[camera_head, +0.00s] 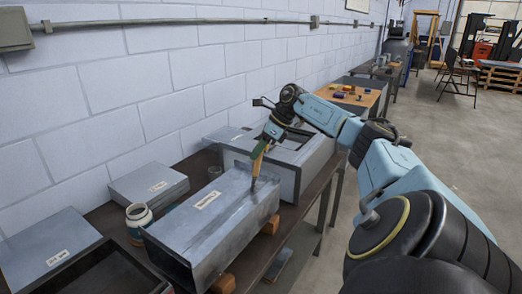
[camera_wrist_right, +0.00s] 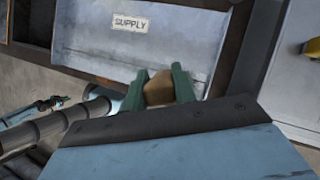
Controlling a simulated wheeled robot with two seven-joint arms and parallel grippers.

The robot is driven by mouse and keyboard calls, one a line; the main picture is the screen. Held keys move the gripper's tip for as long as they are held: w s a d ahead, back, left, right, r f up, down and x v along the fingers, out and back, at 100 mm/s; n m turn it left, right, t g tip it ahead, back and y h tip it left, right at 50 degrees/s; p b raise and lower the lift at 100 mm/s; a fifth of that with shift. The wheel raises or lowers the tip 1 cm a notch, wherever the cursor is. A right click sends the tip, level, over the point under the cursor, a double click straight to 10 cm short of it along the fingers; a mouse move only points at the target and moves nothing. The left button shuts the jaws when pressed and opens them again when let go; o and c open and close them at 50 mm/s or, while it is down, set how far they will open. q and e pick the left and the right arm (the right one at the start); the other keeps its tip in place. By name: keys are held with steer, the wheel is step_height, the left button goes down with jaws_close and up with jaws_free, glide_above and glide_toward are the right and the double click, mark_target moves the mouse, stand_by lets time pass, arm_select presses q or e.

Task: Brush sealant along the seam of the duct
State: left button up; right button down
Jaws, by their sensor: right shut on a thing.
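The duct (camera_head: 215,222) is a long grey sheet-metal box lying on wooden blocks on the bench, with a label on its top. It also shows in the right wrist view (camera_wrist_right: 190,45), where its label reads SUPPLY. My right gripper (camera_head: 262,151) is shut on the handle of a brush (camera_head: 257,166), above the far end of the duct. The brush points down and its dark tip is at the duct's top near the right edge; I cannot tell if it touches. In the wrist view the handle end shows between the green fingers (camera_wrist_right: 160,90). My left gripper is not in view.
An open jar (camera_head: 138,216) stands on the bench left of the duct. Flat metal panels (camera_head: 148,183) lie along the wall, and a dark tray (camera_head: 105,275) is at the near left. A larger grey metal box (camera_head: 285,160) stands just behind the duct. Wooden blocks (camera_head: 270,226) support the duct.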

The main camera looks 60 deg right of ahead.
steer(key=shift+a+f, duration=0.1)
steer(key=shift+a, duration=0.05)
steer(key=shift+a+b, duration=0.95)
steer(key=shift+a, duration=0.4)
steer(key=shift+a+b, duration=1.25)
steer(key=shift+a, duration=0.25)
